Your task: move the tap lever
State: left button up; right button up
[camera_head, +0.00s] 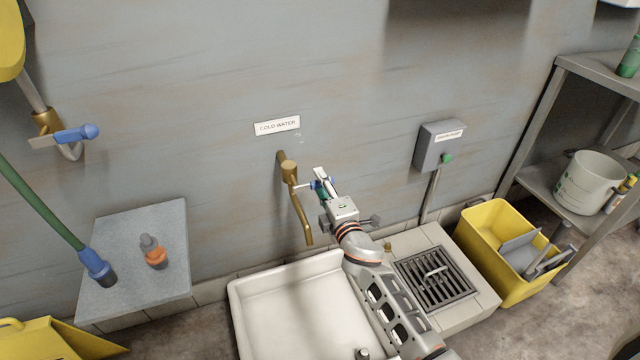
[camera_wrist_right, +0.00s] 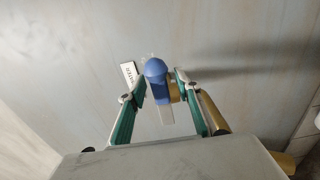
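The brass tap (camera_head: 289,172) is fixed to the wall under the "COLD WATER" label (camera_head: 277,126), its spout hanging down above the sink. In the head view its lever is mostly covered by my right gripper (camera_head: 321,184), which is at the tap's right side. In the right wrist view the blue-ended lever (camera_wrist_right: 156,70) stands between the two green-padded fingers of the right gripper (camera_wrist_right: 160,86). My left gripper is in neither view.
A white sink (camera_head: 240,312) lies below the tap. A floor grate (camera_head: 437,279), a yellow bucket (camera_head: 482,240) and a grey wall box (camera_head: 437,146) are to the right. Another blue-handled valve (camera_head: 75,134) is at the left, above a grey block (camera_head: 120,230) with a bottle (camera_head: 153,253).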

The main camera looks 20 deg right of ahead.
jog(key=shift+w, duration=0.15)
grip_shut()
jog(key=shift+r, duration=0.15)
